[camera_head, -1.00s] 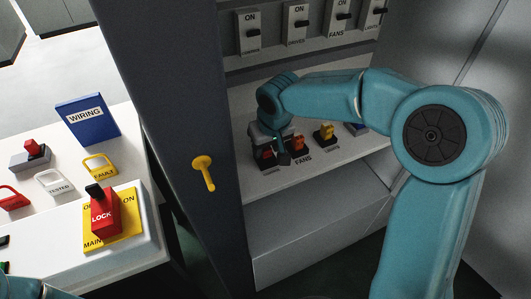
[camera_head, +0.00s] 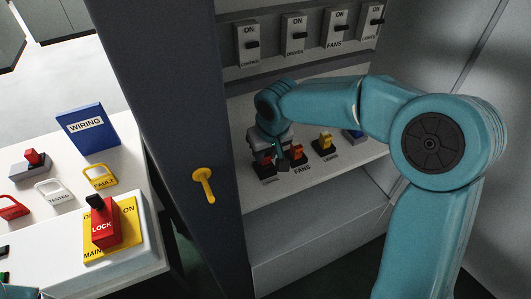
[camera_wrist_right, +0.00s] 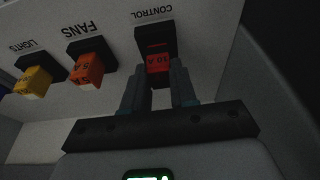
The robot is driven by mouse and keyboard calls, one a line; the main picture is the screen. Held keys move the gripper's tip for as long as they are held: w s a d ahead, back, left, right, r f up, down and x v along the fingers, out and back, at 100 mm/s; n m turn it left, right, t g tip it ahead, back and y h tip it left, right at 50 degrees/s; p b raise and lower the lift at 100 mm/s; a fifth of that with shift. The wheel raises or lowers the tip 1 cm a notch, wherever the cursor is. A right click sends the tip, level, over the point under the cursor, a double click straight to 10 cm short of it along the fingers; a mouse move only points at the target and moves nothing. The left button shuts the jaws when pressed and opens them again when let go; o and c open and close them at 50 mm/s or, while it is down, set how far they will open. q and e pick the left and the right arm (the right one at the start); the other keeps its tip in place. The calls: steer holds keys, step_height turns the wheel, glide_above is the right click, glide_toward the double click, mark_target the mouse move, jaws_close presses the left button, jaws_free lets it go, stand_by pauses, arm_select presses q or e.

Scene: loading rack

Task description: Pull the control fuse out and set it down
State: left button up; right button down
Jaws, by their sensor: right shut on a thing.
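The control fuse (camera_wrist_right: 158,63) is a red block marked 10 A. It is at the black holder (camera_wrist_right: 155,40) labelled CONTROL on the white panel in the wrist view. My right gripper (camera_wrist_right: 158,88) is shut on it, one finger on each side. I cannot tell how deep the fuse sits in its holder. My left gripper is out of view.
An orange FANS fuse (camera_head: 295,152) and a yellow LIGHTS fuse (camera_head: 326,142) stand close by. Switches (camera_head: 248,43) line the panel above. The cabinet's dark door post has a yellow handle (camera_head: 203,184). A white table (camera_head: 125,158) at left holds a blue WIRING binder (camera_head: 88,128), tags and a lock.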

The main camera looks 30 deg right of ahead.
mark_target(266, 155)
steer(key=shift+r+p, duration=1.65)
steer(key=shift+r, duration=0.8)
steer(key=shift+n, duration=0.3)
steer(key=s+a+f, duration=0.2)
steer(key=s+a, duration=0.1)
steer(key=s+a+f, duration=0.1)
steer(key=a, duration=0.1)
steer(key=shift+s+a, duration=0.1)
steer(key=shift+s, duration=0.25)
steer(key=shift+s, duration=0.1)
